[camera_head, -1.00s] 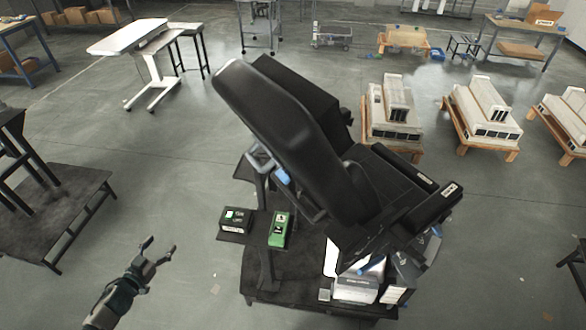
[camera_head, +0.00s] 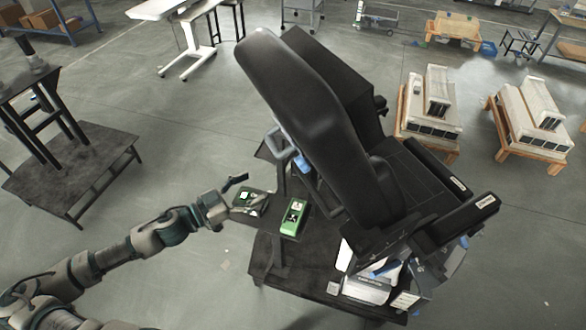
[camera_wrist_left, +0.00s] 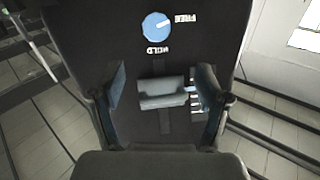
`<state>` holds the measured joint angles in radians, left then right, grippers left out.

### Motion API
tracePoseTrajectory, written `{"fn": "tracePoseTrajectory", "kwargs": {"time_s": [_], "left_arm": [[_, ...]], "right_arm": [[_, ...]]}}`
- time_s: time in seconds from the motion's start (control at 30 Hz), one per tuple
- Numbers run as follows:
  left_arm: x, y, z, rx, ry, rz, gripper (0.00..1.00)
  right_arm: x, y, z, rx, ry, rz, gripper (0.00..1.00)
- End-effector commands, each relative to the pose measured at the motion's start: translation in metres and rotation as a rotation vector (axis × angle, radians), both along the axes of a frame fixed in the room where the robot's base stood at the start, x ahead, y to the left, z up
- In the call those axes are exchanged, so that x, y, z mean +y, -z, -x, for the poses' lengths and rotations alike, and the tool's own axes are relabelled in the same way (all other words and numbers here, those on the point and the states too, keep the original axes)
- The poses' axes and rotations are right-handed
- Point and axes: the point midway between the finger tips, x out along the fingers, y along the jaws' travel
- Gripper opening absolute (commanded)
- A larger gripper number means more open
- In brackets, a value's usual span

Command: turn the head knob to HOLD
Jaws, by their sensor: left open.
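In the left wrist view a round blue knob (camera_wrist_left: 156,26) sits on a dark panel (camera_wrist_left: 85,30). Its white mark points to the upper right, towards the FREE label (camera_wrist_left: 186,18). The HOLD label (camera_wrist_left: 157,50) is just below the knob; both labels appear upside down. My left gripper (camera_wrist_left: 160,92) is open, its fingers below the knob in that view and apart from it. A grey block (camera_wrist_left: 163,92) shows between the fingers; I cannot tell its depth. In the head view the left gripper (camera_head: 243,195) is left of the tilted black chair (camera_head: 300,100). My right gripper is not in view.
A green device (camera_head: 293,217) lies on the dark shelf beside the chair, close to the left gripper. White boxes (camera_head: 362,286) stand under the seat. Floor to the left is clear up to a dark platform (camera_head: 75,165).

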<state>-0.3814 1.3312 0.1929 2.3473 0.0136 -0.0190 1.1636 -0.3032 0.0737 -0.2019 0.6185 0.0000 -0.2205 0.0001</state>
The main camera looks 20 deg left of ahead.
Motion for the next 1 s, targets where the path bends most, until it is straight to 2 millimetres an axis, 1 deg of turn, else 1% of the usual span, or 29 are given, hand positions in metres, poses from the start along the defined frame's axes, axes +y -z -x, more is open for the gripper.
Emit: {"fn": "tracePoseTrajectory", "kwargs": {"time_s": [0.1,0.3,0.47,0.67,0.87,1.0], "left_arm": [[-0.007,-0.002,-0.005,-0.004,0.001,-0.002,0.76],[-0.012,-0.002,-0.015,-0.005,-0.002,-0.007,0.76],[-0.015,-0.005,-0.025,-0.006,-0.008,0.002,0.76],[-0.026,-0.004,-0.036,-0.005,-0.004,-0.001,0.76],[-0.042,-0.007,-0.055,-0.006,-0.004,0.001,0.76],[-0.059,-0.007,-0.073,-0.006,-0.003,-0.002,0.76]], "right_arm": [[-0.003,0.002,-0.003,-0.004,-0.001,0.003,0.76],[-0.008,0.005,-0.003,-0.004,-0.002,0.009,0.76],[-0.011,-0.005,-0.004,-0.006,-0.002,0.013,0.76],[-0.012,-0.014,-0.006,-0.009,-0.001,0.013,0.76],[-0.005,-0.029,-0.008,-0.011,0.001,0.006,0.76],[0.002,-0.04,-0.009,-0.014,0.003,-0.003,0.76]]}}
